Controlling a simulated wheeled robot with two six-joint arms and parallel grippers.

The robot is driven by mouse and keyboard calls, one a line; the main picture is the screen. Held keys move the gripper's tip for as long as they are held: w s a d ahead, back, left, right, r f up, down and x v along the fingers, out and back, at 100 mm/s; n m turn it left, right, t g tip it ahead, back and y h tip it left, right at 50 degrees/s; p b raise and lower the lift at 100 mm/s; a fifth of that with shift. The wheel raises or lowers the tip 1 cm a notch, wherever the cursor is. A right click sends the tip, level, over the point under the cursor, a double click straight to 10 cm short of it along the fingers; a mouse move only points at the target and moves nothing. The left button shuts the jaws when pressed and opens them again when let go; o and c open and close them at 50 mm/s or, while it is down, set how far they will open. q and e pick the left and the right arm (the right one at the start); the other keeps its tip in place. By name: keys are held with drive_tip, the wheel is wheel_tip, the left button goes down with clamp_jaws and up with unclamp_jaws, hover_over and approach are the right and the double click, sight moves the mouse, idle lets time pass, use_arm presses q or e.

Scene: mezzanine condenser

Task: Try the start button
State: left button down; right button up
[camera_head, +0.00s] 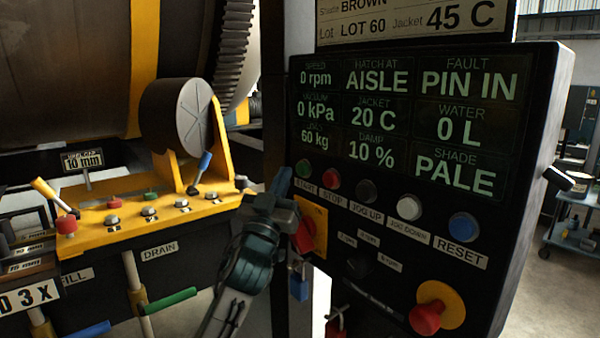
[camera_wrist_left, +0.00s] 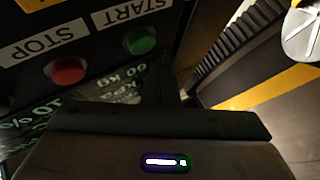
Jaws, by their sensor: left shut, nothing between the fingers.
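The green start button (camera_head: 303,168) is at the upper left of the button row on the dark control panel (camera_head: 535,120), above its START label. The left wrist view shows the same green button (camera_wrist_left: 140,40), uncovered, beside the red stop button (camera_wrist_left: 66,71). My left gripper (camera_head: 283,182) is shut and empty, just left of the start button at the panel's left edge. I cannot tell its exact depth from the panel. The panel's screen (camera_head: 400,125) reads FAULT PIN IN and 0 rpm. My right gripper is not in view.
A red switch on a yellow plate (camera_head: 318,228) and a blue padlock (camera_head: 299,286) sit close below my gripper. Red stop (camera_head: 331,179), black, white and blue reset (camera_head: 464,226) buttons continue the row. A red emergency stop (camera_head: 427,318) is lower right. A yellow bracket (camera_head: 130,222) stands left.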

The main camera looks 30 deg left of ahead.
use_arm(q)
drive_tip(key=s, duration=0.1)
drive_tip(key=s+a+b, duration=0.1)
drive_tip(key=s+b, duration=0.1)
drive_tip(key=s, duration=0.1)
drive_tip(key=shift+a, duration=0.35)
idle(0.5)
